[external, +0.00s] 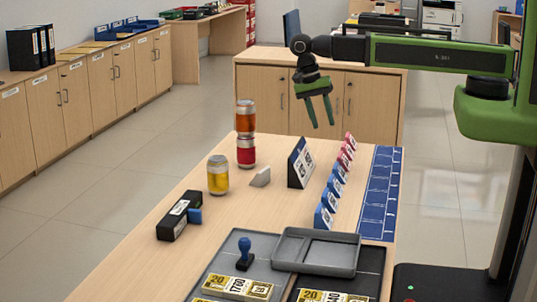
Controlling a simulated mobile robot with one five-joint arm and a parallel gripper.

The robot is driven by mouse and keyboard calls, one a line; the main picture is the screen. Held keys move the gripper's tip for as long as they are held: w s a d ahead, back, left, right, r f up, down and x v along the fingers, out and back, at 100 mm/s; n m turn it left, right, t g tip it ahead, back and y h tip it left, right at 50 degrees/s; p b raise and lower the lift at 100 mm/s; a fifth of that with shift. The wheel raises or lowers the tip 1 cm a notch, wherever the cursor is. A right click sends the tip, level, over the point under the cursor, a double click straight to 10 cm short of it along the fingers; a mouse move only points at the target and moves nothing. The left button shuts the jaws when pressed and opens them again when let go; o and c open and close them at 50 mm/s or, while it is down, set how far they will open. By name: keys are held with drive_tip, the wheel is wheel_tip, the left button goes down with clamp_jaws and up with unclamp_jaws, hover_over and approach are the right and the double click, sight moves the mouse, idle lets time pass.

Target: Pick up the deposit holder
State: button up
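My gripper (323,125) hangs in the air above the far part of the counter, pointing down. Its two green fingers are apart with nothing between them. No readable label marks the deposit holder. A dark upright wedge-shaped holder with a white printed face (300,164) stands on the counter below my gripper and a little to the left. A small pale grey holder (260,177) sits left of it. Several small blue (332,196) and red (348,150) labelled wedges stand in a row to its right. I cannot tell which of these is the deposit holder.
An orange can (246,115) stands on a red can (246,152), with a yellow can (218,175) nearby. A black labelled box (180,215), a grey tray (318,251) and a blue stamp (245,253) are nearer. A blue mat (381,190) lines the right edge.

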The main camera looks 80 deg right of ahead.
drive_tip(key=b, duration=1.1)
approach(336, 165)
drive_tip(key=x, duration=0.5)
drive_tip(key=shift+w+d+f, duration=0.1)
drive_tip(key=shift+w+f, duration=0.05)
drive_tip(key=shift+f, duration=0.15)
drive_tip(key=b+x, duration=0.6)
drive_tip(key=shift+a+r, duration=0.1)
drive_tip(key=shift+a, duration=0.1)
drive_tip(key=shift+r, duration=0.2)
clamp_jaws()
